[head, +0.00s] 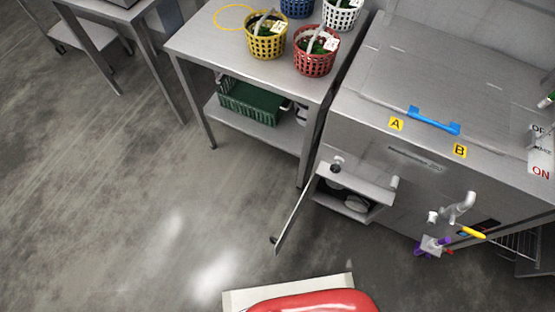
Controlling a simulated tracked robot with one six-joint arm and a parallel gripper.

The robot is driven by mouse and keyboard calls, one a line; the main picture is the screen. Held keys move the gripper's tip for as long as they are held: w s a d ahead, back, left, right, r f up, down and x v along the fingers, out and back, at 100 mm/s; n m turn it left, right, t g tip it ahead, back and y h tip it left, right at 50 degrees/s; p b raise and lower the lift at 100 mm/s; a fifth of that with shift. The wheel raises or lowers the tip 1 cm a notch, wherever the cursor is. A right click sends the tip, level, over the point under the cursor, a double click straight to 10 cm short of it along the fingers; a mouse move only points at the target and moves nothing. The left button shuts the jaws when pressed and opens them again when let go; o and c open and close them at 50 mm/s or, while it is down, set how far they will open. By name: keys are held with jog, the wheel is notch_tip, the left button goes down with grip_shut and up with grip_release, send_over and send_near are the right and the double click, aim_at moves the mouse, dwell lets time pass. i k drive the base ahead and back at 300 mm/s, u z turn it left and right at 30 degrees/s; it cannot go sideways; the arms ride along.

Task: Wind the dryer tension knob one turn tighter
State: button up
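No part is clearly recognisable as the dryer tension knob. A steel machine (370,135) stands at the right, with a blue handle (434,121) on its lid and yellow labels A and B. A small round dark-centred fitting (337,163) sits on top of its open lower compartment (385,190). On the machine's front right are a grey pipe fitting (460,207), a yellow lever (473,232) and a small purple part (421,250). I cannot tell whether any of these is the knob. My gripper is not in view.
The compartment's door (293,222) swings out over the floor. A steel table (200,45) holds yellow, red, blue and white baskets, with a green crate (250,102) on its lower shelf.

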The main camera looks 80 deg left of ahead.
aim_at(335, 168)
jog(key=u, duration=0.05)
jog(key=k, duration=1.85)
jog(key=u, duration=1.3)
jog(key=i, duration=1)
